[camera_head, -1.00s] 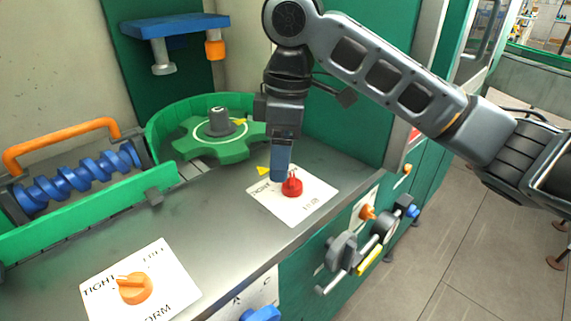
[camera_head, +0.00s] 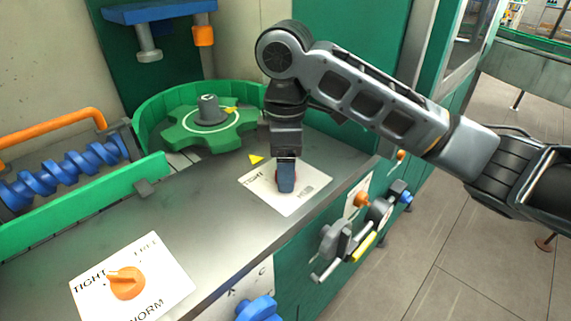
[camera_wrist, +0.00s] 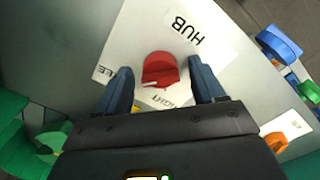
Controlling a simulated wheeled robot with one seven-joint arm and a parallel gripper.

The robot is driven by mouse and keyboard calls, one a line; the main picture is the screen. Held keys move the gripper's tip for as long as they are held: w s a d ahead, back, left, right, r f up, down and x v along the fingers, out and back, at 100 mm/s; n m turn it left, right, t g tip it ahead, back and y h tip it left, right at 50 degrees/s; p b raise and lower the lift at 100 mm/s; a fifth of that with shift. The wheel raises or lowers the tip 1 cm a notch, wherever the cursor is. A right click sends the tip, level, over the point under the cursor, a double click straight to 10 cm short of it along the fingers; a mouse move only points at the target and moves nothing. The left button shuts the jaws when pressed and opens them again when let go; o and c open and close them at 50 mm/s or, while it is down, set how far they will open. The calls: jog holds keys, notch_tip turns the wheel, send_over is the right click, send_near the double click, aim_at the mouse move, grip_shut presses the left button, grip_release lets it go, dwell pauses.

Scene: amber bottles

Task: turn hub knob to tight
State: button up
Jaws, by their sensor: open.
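The red hub knob (camera_wrist: 160,70) sits on a white plate (camera_wrist: 205,22) lettered HUB, with TIGHT below the knob and part of FREE at the left edge in the wrist view. A pale mark on the knob's lower left side shows there; I cannot tell its exact setting. My gripper (camera_head: 286,188) points down over the plate. It is open, with one blue finger on each side of the knob and visible gaps between. In the head view the gripper hides most of the knob, and the plate (camera_head: 310,198) shows around it.
An orange knob (camera_head: 127,284) on another plate points at TIGHT. A green gear wheel (camera_head: 210,135) in a green guard stands behind the plate, with blue worm (camera_head: 65,170) to the left. Handles and knobs (camera_head: 335,240) project from the bench front. The grey bench between the plates is clear.

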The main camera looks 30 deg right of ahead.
jog(key=shift+c, duration=0.2)
jog(key=c, duration=1)
jog(key=shift+n, duration=0.4)
jog(key=n, duration=0.3)
jog(key=shift+n, duration=0.3)
jog(key=n, duration=0.4)
jog(key=shift+n, duration=0.3)
jog(key=n, duration=0.4)
jog(key=shift+n, duration=0.3)
jog(key=n+b, duration=0.1)
jog(key=n, duration=0.3)
jog(key=shift+n+b, duration=0.3)
